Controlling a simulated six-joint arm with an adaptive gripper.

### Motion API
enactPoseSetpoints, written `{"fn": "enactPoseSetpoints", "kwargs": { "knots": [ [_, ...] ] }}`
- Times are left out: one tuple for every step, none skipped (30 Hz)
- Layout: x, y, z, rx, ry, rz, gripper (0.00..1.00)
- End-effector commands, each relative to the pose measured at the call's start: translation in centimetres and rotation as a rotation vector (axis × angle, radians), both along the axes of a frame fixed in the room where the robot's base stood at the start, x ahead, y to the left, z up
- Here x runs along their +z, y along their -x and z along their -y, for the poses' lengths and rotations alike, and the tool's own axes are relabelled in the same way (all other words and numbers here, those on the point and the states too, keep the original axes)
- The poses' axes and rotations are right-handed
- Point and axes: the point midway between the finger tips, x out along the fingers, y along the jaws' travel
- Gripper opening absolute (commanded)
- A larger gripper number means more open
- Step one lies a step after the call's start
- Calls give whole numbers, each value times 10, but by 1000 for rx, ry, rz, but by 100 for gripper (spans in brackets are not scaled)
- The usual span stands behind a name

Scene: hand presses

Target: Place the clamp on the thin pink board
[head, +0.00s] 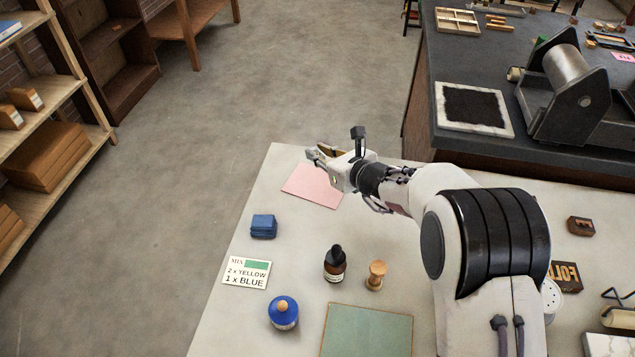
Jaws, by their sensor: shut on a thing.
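The thin pink board (308,190) lies flat at the far left corner of the pale table. My gripper (316,156) is above the board's far edge, pointing to the left. It is shut on a small dark and tan thing, which I take to be the clamp (329,150). The fingers hide much of it, so its shape is not clear. I cannot tell whether it touches the board. My gripper and wrist cover the board's far right part.
On the pale table (230,320) are a blue block (263,226), a mix card (246,272), a dark dropper bottle (335,264), a wooden knob (376,275), a blue jar (283,312) and a green mat (367,335). A dark bench (465,55) with a roller press stands behind.

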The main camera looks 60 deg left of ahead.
Motion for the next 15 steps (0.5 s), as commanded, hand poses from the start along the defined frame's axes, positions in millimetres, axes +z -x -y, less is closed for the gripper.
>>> {"fn": "enactPoseSetpoints", "kwargs": {
  "knots": [
    [-3, 0, 0, 0, 1, -1, 0],
    [-5, 0, 0, 1, 1, -1, 0],
    [-9, 0, 0, 1, 1, -1, 0],
    [-12, 0, 0, 1, 1, -1, 0],
    [-15, 0, 0, 0, 1, -1, 0],
    [-21, 0, 0, -1, 2, -2, 0],
    [-25, 0, 0, -1, 3, -2, 0],
    [-29, 0, 0, 0, 3, -1, 0],
    [-34, 0, 0, -1, 2, -2, 0],
    [-38, 0, 0, -1, 2, -3, 0],
    [-42, 0, 0, -1, 1, -2, 0],
    [-46, 0, 0, 1, 1, -1, 0],
    [-50, 0, 0, 0, 1, -1, 0],
    [-53, 0, 0, 0, 1, -1, 0],
    [-56, 0, 0, 0, 0, -1, 0]
  ]
}}
